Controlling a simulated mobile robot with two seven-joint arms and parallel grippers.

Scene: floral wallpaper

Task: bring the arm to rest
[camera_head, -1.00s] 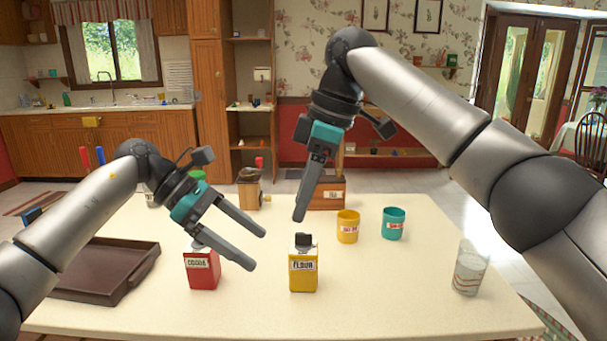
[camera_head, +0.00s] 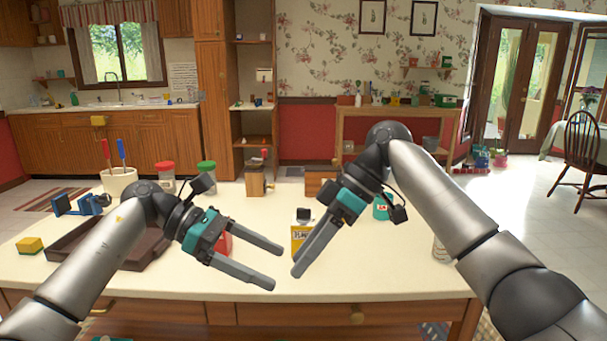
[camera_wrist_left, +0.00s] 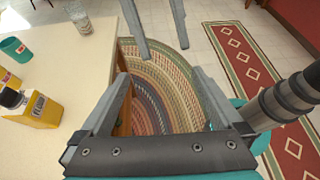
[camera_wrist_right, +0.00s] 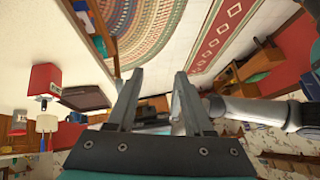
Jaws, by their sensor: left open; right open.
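My left gripper (camera_head: 262,263) is open and empty, in front of the table's near part, its fingers pointing right. Its two fingers stand apart in the left wrist view (camera_wrist_left: 160,100). My right gripper (camera_head: 300,268) points down and left in the head view, close to the left one. In the right wrist view its fingers (camera_wrist_right: 157,85) stand apart with nothing between them. The red cocoa box (camera_head: 224,242) is mostly hidden behind my left gripper.
The cream table (camera_head: 375,275) is clear at its front. A brown tray (camera_head: 75,245) lies partly under my left arm, with a yellow block (camera_head: 30,246) left of it. A teal cup (camera_head: 381,208) and a glass (camera_head: 441,248) stand near my right arm.

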